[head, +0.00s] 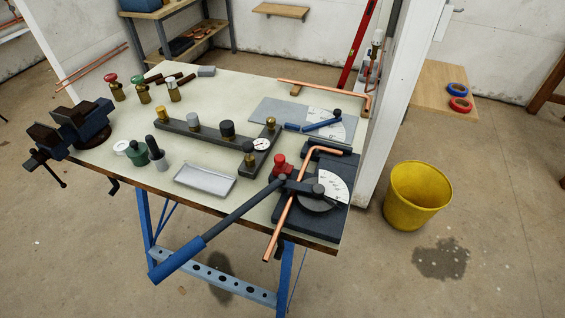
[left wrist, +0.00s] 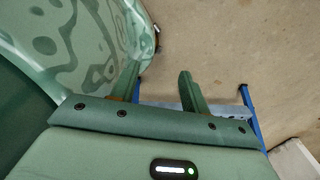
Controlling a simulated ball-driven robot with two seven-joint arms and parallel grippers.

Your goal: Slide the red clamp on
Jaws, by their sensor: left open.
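From here I cannot tell whether the clamp touches the pipe. The bender's long handle (head: 231,215) reaches out past the bench's front edge to a blue grip. My left gripper (left wrist: 160,75) shows only in the left wrist view, open and empty, over the floor. My right gripper is in neither view.
The workbench (head: 120,159) also carries a vise (head: 83,122), valves, a dark manifold with a gauge (head: 261,144), a small grey tray (head: 205,184) and a second, blue-handled bender (head: 318,124). A yellow bucket (head: 417,195) stands on the floor at right. A white post rises behind the bench.

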